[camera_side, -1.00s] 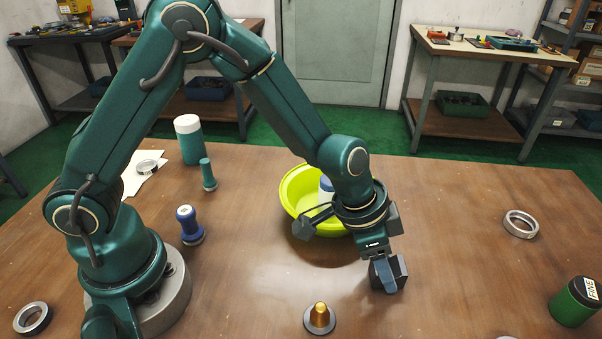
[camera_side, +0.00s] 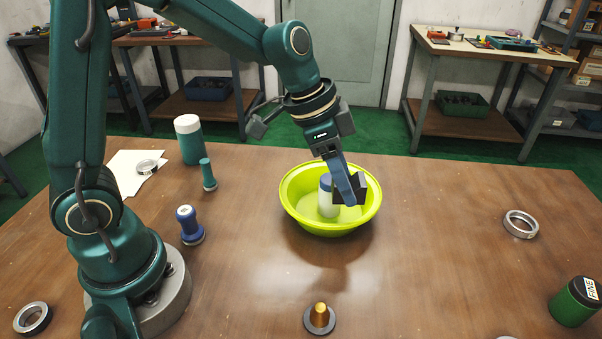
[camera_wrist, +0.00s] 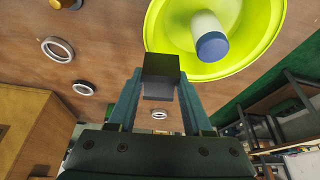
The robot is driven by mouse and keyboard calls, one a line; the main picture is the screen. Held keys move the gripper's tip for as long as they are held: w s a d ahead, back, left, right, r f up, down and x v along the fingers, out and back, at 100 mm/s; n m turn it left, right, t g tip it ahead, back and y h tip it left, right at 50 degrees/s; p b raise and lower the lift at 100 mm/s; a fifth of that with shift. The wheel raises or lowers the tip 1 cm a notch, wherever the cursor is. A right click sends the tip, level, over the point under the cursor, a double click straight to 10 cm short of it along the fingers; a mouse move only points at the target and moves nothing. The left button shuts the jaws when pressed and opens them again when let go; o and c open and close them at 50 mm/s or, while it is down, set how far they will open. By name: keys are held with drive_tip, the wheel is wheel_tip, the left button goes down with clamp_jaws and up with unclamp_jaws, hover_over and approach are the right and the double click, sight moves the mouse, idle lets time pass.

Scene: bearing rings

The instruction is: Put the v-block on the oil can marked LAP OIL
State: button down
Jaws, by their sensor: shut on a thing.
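My gripper (camera_side: 347,190) is shut on the v-block (camera_side: 361,188), a dark block held in the air. In the side view it overlaps the right part of the yellow-green bowl; its exact height is unclear. In the wrist view, the v-block (camera_wrist: 160,67) sits between the two fingers (camera_wrist: 158,98). A white container with a blue cap (camera_side: 326,198) stands in the bowl, just left of the v-block in the side view. I cannot read LAP OIL on any container. A dark green container (camera_side: 574,302) at the right edge reads FINE.
The yellow-green bowl (camera_side: 290,205) stands mid-table. A brass cone on a dark round base (camera_side: 319,318) is at the front. Metal rings (camera_side: 520,224) lie at right and left. A blue-handled piece (camera_side: 189,225) and teal-and-white container (camera_side: 189,140) stand left.

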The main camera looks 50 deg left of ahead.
drive_tip(key=shift+a+r, duration=0.35)
drive_tip(key=shift+a, duration=0.15)
drive_tip(key=shift+s+a+r+n+t+y, duration=0.1)
drive_tip(key=shift+s+n+t+y, duration=0.2)
drive_tip(key=shift+n, duration=0.5)
drive_tip(key=shift+a+r+n, duration=0.15)
drive_tip(key=shift+r+n, duration=0.05)
drive_tip(key=shift+n, duration=0.3)
drive_tip(key=w+a+r+n+y, duration=0.2)
drive_tip(key=a+n+y, duration=0.1)
drive_tip(key=a+n, duration=0.5)
wheel_tip(320, 180, up, 5)
drive_tip(key=n+g+y, duration=0.4)
drive_tip(key=n, duration=1.1)
hover_over(185, 118)
drive_tip(key=d, duration=0.2)
drive_tip(key=shift+a+f, duration=0.15)
drive_tip(key=shift+f, duration=1.7)
drive_tip(key=shift+a+f, duration=0.1)
drive_tip(key=shift+f, duration=1.7)
